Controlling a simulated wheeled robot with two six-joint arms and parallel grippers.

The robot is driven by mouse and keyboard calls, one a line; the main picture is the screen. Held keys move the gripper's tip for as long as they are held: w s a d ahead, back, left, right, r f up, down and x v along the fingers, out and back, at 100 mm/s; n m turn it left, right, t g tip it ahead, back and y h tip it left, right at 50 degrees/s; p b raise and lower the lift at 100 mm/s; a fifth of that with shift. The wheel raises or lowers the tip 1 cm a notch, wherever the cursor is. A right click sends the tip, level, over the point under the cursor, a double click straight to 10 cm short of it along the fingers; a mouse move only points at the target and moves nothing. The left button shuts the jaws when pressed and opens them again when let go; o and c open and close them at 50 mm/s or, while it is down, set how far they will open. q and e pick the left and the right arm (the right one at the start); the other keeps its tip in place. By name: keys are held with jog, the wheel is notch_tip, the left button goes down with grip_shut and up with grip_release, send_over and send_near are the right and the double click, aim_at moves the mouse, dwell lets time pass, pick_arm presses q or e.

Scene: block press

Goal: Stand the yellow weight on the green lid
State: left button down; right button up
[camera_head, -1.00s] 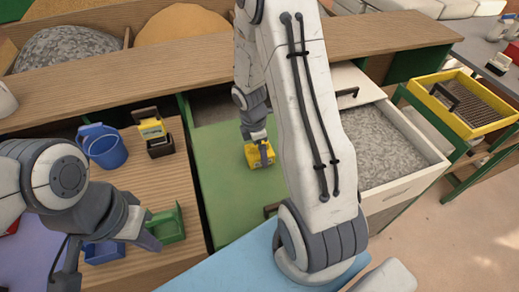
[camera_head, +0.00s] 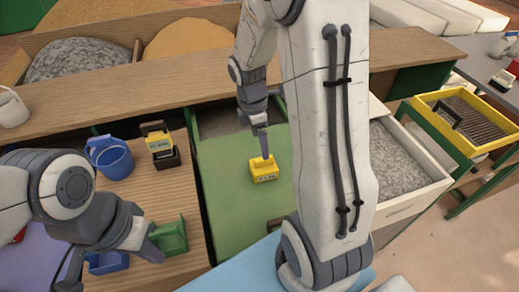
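The yellow weight (camera_head: 264,169) with dark print on its side is upright on the green lid (camera_head: 228,205), which spans the middle of the bench. My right gripper (camera_head: 264,153) points down from above, its fingertips at the top of the weight. Its fingers show edge-on, so I cannot tell whether they grip the handle. My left gripper (camera_head: 150,246) is low at the left, beside a green box (camera_head: 170,238). Its fingers overlap in the view and their opening is unclear.
A blue tray (camera_head: 107,263) is near my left gripper. An open drawer of gravel (camera_head: 400,165) and a yellow-rimmed tray (camera_head: 490,145) lie right.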

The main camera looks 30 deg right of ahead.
jog(key=shift+r, duration=0.25)
jog(key=s+a+r+m, duration=0.2)
jog(key=a+r, duration=0.1)
jog(key=a, duration=0.6)
jog(key=s+a+r+m+y, duration=0.1)
jog(key=s+a+r+m, duration=0.1)
jog(key=s+a, duration=0.5)
jog(key=s+a+r+m+y, duration=0.1)
jog(key=s+a+r+m, duration=0.1)
jog(key=s+a, duration=0.5)
jog(key=s+m, duration=0.1)
jog(key=s, duration=0.1)
jog(key=shift+s+m, duration=0.4)
jog(key=shift+r, duration=0.1)
